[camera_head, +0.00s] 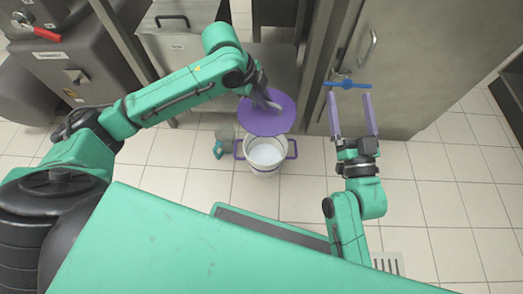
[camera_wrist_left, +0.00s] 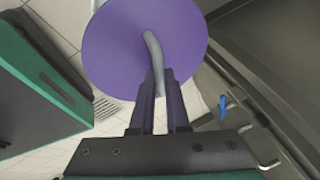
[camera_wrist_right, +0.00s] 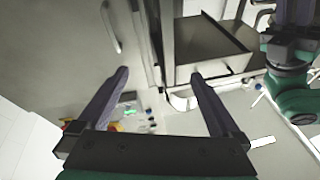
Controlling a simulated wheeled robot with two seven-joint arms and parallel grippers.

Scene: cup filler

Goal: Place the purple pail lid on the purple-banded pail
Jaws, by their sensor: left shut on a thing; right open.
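The purple pail lid (camera_head: 268,118) is a round disc with a grey handle (camera_wrist_left: 155,55). My left gripper (camera_head: 268,100) is shut on that handle, and the lid fills the top of the left wrist view (camera_wrist_left: 110,50). The purple-banded pail (camera_head: 265,158) is white with purple side handles and stands on the floor, open at the top. In the head view the lid overlaps the pail's far rim; the height between them cannot be told. My right gripper (camera_head: 351,115) is open and empty, right of the pail.
A jug-like container with a teal handle (camera_head: 220,145) stands on the floor just left of the pail. A grey cabinet (camera_head: 400,70) with a blue valve handle (camera_head: 347,85) is behind my right gripper. Tiled floor (camera_head: 430,185) is clear at the right.

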